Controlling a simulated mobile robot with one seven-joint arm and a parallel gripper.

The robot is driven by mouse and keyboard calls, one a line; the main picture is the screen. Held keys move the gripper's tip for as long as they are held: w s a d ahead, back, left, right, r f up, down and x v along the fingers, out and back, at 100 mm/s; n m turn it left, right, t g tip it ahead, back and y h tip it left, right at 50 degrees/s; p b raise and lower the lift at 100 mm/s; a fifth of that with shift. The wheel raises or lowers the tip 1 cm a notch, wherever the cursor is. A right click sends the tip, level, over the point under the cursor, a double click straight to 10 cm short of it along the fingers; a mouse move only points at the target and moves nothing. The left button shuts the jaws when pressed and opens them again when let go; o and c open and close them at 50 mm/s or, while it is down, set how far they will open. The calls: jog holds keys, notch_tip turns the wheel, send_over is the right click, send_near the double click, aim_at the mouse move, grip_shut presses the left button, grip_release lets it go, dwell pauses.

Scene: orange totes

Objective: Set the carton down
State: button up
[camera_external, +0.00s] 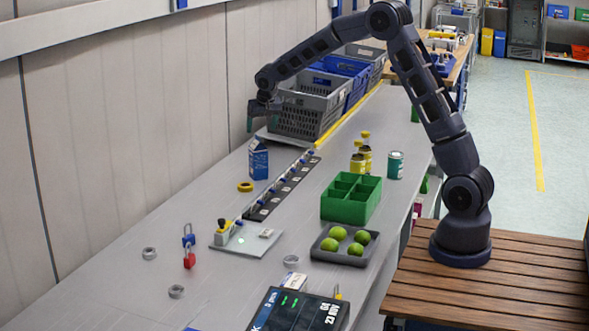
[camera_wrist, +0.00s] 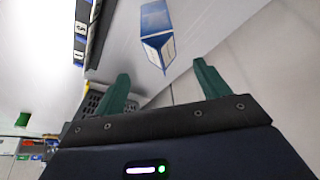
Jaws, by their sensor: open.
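A blue and white carton (camera_external: 258,160) stands upright on the grey bench, near the wall side and left of the black strip. In the wrist view the carton (camera_wrist: 157,32) shows beyond the fingertips, apart from them. My gripper (camera_external: 262,118) is above and behind the carton in the external view, close to the grey crate. In the wrist view its two green fingers (camera_wrist: 162,82) are spread apart with nothing between them.
A grey crate (camera_external: 304,118) stands just right of my gripper, with a blue crate (camera_external: 352,72) behind. Bare bench (camera_external: 180,205) lies left of the carton.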

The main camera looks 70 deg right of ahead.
jog(key=s+a+r+n, duration=0.1)
jog(key=s+a+r, duration=0.45)
jog(key=s, duration=0.25)
jog(key=s+a+r+n+y, duration=0.1)
jog(key=s+a+r+n, duration=0.1)
jog(key=s+a+r, duration=0.5)
jog(key=s+a+r+n, duration=0.1)
jog(key=s+a+r, duration=0.25)
jog(key=s, duration=0.55)
jog(key=s+a+f+n+y, duration=0.1)
jog(key=s+a, duration=0.3)
jog(key=s, duration=1)
jog(key=s+a+f+n+t+y, duration=0.1)
jog(key=s+a+n, duration=0.3)
jog(key=s, duration=1)
jog(key=shift+a, duration=0.4)
